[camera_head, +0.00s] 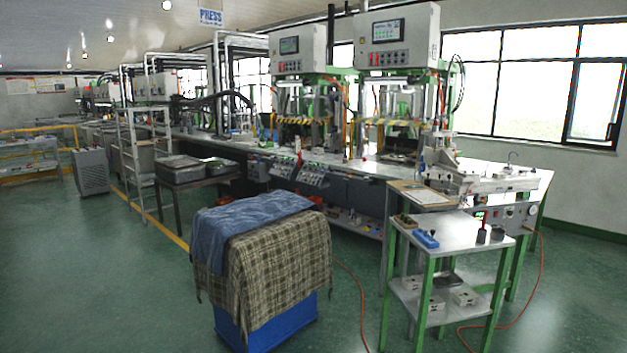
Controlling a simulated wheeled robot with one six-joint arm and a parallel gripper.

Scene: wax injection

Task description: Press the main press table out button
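Two press machines stand at the back middle on a long workbench, each with a grey control box on top. The right control box (395,43) and the left control box (298,50) each have a dark screen and small coloured buttons. Below the bench's front edge, slanted button panels show, one at the middle (312,175) and one further left (281,167). Which button is the main press table out button is too small to tell. My gripper is not in view.
A blue bin (268,324) draped with a checked cloth (277,258) and a blue cloth (250,215) stands in front of the bench. A green-legged trolley (464,236) stands at right. A red hose lies on the floor.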

